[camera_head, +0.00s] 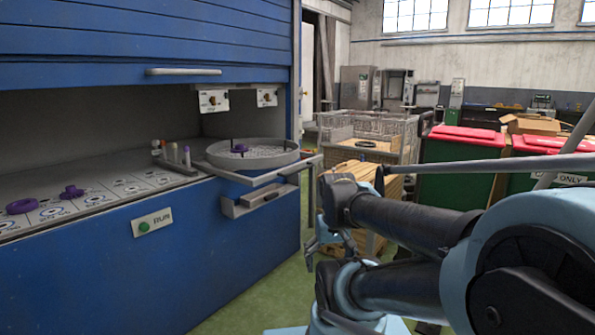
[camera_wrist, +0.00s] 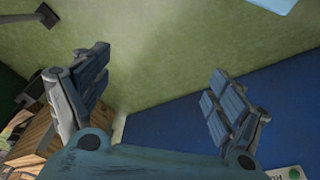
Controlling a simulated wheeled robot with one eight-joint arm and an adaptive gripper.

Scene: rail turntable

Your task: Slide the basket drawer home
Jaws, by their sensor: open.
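The basket drawer, a round grey basket (camera_head: 252,155) on a flat support, stands at the right end of the blue cabinet (camera_head: 230,240) in the head view. Its support and a bar on its right (camera_head: 308,162) stick out past the cabinet front. A purple part (camera_head: 239,148) sits in the basket. My gripper (camera_head: 318,243) is in front of the cabinet, lower than the basket and apart from it. In the wrist view my gripper (camera_wrist: 158,68) is open, with nothing between its fingers; the green floor and blue cabinet panel lie beyond. The basket is not visible there.
A grey ledge (camera_head: 262,197) juts from the cabinet below the basket. Purple rings (camera_head: 22,206) and small parts lie on the worktop. A wooden crate (camera_head: 365,178), a wire cage (camera_head: 365,135) and red-lidded green bins (camera_head: 460,165) stand to the right. Green floor is clear before the cabinet.

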